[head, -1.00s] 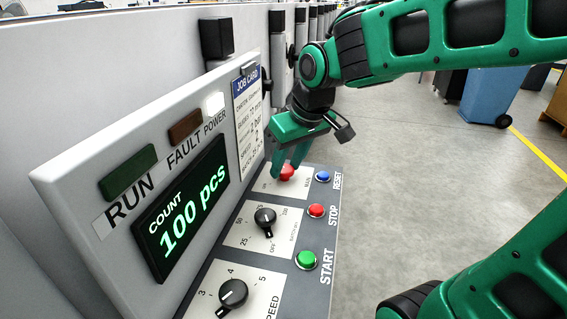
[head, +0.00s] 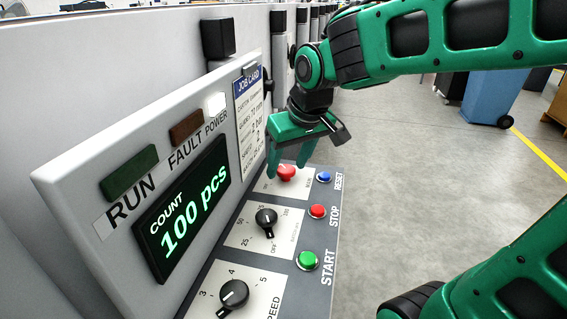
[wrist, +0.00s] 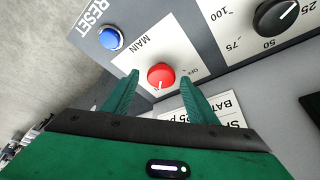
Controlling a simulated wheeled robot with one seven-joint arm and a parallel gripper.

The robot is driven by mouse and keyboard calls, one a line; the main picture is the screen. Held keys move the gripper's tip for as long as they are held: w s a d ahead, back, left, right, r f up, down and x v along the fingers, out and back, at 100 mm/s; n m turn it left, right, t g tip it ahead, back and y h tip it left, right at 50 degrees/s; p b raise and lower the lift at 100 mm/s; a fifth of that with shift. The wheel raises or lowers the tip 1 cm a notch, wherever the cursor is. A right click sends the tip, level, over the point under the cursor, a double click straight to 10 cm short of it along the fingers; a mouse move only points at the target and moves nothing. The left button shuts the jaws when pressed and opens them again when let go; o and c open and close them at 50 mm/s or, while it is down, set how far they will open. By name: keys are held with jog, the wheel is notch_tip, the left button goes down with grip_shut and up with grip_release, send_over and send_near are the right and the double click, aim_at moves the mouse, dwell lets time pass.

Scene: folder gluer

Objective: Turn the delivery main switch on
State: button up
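The main switch is a red rotary knob (head: 286,172) on a white plate marked MAIN, at the far end of the control panel. In the wrist view the red knob (wrist: 160,76) has a white pointer mark at its lower edge, directed toward lettering partly hidden beside the gripper. My gripper (head: 288,172) is above the plate, pointing down. Its two green fingers are spread apart, one on each side of the knob. In the wrist view the fingertips (wrist: 160,78) flank the knob with gaps on both sides. The white POWER lamp (head: 215,104) is lit.
A blue RESET button (head: 323,176), a red STOP button (head: 317,211) and a green START button (head: 307,260) line the panel's right edge. A black batch knob (head: 266,217) sits nearer. The upright display panel (head: 180,208) stands close on the left. Open floor lies right.

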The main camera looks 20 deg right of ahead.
jog(key=v, duration=1)
jog(key=shift+r, duration=0.35)
jog(key=shift+s+d, duration=0.1)
jog(key=s+d+f+m+g, duration=0.4)
jog(key=s+d+f+m, duration=0.4)
jog(key=s+d+f, duration=0.9)
jog(key=shift+s+f+g, duration=0.35)
jog(key=shift+s+g, duration=0.05)
jog(key=shift+s, duration=0.4)
